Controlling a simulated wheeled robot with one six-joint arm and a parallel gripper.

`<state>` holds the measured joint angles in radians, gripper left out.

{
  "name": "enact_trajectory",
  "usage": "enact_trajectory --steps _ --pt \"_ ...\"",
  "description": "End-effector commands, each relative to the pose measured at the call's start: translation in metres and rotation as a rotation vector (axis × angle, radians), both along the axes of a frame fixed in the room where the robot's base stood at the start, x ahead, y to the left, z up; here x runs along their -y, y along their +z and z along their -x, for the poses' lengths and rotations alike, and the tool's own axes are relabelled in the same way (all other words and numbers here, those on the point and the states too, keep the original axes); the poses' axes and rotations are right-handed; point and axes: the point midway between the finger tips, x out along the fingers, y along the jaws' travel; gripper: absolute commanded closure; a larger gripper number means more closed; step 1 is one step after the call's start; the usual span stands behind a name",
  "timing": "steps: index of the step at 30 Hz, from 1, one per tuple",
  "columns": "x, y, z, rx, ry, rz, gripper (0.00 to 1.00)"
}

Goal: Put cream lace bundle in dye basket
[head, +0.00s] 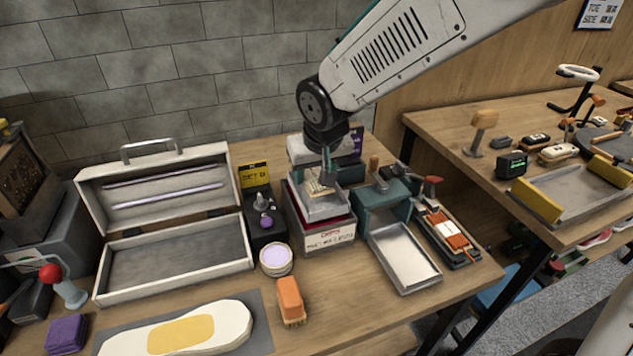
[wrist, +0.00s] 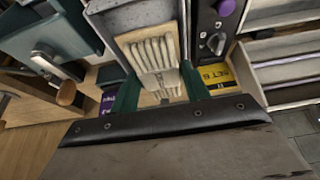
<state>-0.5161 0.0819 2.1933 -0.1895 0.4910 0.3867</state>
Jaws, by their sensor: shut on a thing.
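The cream lace bundle (wrist: 155,55), wrapped with a pale band, sits between the green fingers of my gripper (wrist: 158,88) in the wrist view. In the head view the bundle (head: 318,187) is small and partly hidden under my gripper (head: 325,174), which points down and is shut on it. A grey metal basket (head: 323,212), which looks like the dye basket, is directly below. Its rim (wrist: 108,8) surrounds the bundle's far end in the wrist view. I cannot tell whether the bundle touches the basket floor.
The basket sits over a labelled box (head: 330,240) with a dark red edge. A dark unit with a purple knob (head: 266,221) stands close on the left. A teal press (head: 385,203) and a metal tray (head: 405,256) are on the right. An orange brush (head: 290,300) lies in front.

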Motion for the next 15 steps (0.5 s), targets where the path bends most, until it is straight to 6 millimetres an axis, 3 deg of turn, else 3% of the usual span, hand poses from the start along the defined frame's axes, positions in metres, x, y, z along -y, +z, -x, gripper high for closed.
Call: enact_trajectory --steps 4,10,15 --pt "0.008 -0.001 -0.008 -0.001 -0.003 0.0 0.79" --pt "0.007 -0.032 -0.007 -0.004 0.001 0.001 0.79" --pt "0.006 -0.036 -0.008 0.001 0.0 -0.001 0.79"
